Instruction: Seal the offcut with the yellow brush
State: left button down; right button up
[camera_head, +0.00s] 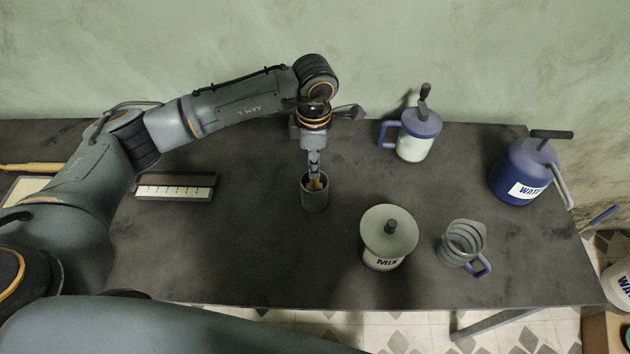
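My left gripper (315,176) points straight down at the mouth of a small dark cup (314,198) in the middle of the table. A small yellow part, perhaps the yellow brush (317,184), shows at the fingertips inside the cup's rim. The fingers look close together, but whether they grip it is too small to tell. The brush's lower end is hidden in the cup. A pale flat piece in a dark frame (24,190), possibly the offcut, lies at the far left, partly hidden by my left arm. My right gripper is not in view.
A tan stick (32,167) lies at the far left. A dark tray with a marked white strip (175,192) is left of the cup. To the right stand a MIX pot (388,236), an empty jug (462,243), a blue-lidded jar (414,138) and a blue WATER can (521,174).

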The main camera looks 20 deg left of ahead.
pick_arm(q)
jog(key=shift+r, duration=0.15)
jog(key=shift+r+p, duration=0.4)
jog(key=shift+r, duration=0.35)
jog(key=shift+r+p, duration=0.65)
jog(key=shift+r, duration=1.05)
